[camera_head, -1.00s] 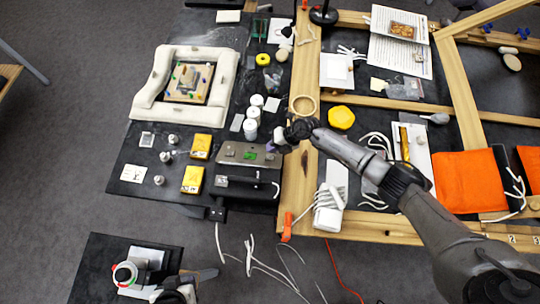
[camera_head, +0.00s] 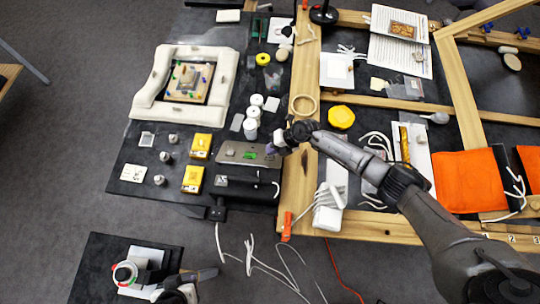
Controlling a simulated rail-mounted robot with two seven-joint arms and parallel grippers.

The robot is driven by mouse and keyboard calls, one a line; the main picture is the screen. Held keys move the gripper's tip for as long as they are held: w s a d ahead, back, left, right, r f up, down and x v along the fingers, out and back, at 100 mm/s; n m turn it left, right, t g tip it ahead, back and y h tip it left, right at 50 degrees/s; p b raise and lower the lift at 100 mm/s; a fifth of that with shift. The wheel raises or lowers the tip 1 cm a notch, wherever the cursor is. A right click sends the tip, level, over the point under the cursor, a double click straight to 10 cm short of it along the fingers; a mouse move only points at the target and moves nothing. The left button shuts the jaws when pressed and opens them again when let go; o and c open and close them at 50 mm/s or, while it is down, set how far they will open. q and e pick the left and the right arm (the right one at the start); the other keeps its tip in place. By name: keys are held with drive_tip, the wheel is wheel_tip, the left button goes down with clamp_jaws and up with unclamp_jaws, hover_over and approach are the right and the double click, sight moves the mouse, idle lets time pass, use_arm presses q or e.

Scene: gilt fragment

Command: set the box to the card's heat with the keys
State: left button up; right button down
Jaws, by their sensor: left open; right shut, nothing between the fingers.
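The box (camera_head: 236,152) is a grey metal unit with a small green display (camera_head: 249,155) on its top face. Its keys are too small to make out. My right gripper (camera_head: 271,149) is shut and empty at the right end of the box's top, close over it. I cannot tell whether it touches, and it hides that corner. A small white card (camera_head: 133,173) with dark marks lies to the left; its marks are unreadable, and I cannot tell if it is the task's card. My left gripper (camera_head: 176,289) is partly in view at the bottom edge, open, away from the box.
Two yellow blocks (camera_head: 193,179) and several small grey weights stand left of the box. White jars (camera_head: 251,129) stand behind it. A padded white frame (camera_head: 146,99) holds the gilt piece. A wooden frame (camera_head: 303,90) lies right. Loose white cables hang in front.

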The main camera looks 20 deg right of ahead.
drive_tip(key=shift+s+a+f, duration=0.1)
drive_tip(key=shift+s+f, duration=0.1)
drive_tip(key=shift+f, duration=0.2)
idle(0.3)
drive_tip(key=shift+r, duration=0.2)
drive_tip(key=shift+w+d+r+p, duration=0.2)
drive_tip(key=shift+w+r+p, duration=0.2)
drive_tip(key=shift+r, duration=0.15)
idle(0.5)
drive_tip(key=shift+s+f, duration=0.1)
drive_tip(key=shift+f, duration=0.1)
drive_tip(key=shift+s+a+f, duration=0.1)
drive_tip(key=shift+f, duration=0.05)
